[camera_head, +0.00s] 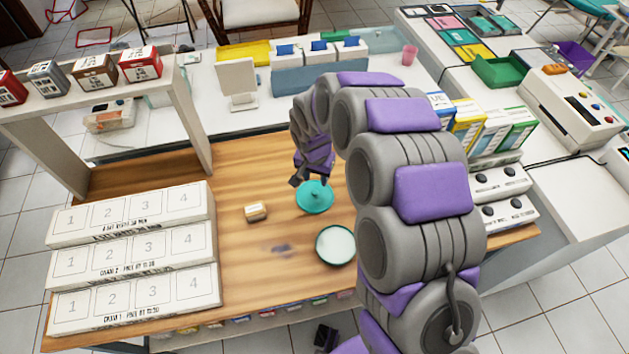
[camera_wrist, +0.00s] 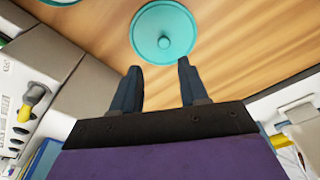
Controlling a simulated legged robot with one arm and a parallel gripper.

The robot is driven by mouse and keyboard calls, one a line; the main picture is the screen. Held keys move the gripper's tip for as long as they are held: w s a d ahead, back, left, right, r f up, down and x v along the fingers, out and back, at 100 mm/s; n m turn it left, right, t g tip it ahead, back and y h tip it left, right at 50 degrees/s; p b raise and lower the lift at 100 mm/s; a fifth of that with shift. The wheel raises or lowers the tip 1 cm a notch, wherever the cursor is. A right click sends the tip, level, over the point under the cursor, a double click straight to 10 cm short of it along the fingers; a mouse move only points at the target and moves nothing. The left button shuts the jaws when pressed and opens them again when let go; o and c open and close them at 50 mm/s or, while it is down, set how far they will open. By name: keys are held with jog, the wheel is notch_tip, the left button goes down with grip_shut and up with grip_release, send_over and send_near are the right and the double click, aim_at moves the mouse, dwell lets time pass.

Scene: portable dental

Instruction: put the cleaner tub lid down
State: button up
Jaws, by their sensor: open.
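The cleaner tub lid (camera_head: 315,198) is a round teal disc with a small knob on top. It lies on the wooden table, knob up. In the wrist view the lid (camera_wrist: 165,33) is just beyond my fingertips and apart from them. My gripper (camera_head: 297,181) is above and beside the lid's far left edge in the head view. Its two fingers (camera_wrist: 158,68) are spread with nothing between them. The tub (camera_head: 335,246) stands nearer, open, with a teal rim and a pale inside. A bit of a teal rim shows at the wrist view's top left edge.
A small cream and tan box (camera_head: 256,211) sits left of the lid. White numbered trays (camera_head: 137,253) fill the table's left side. Colourful boxes (camera_head: 484,128) and white units with black knobs (camera_head: 505,212) stand to the right. Bare wood (camera_head: 245,170) lies left of my gripper.

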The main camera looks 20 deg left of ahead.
jog(key=r, duration=0.2)
jog(key=shift+s+a+r, duration=0.15)
jog(key=shift+a+r, duration=0.1)
jog(key=shift+r, duration=0.05)
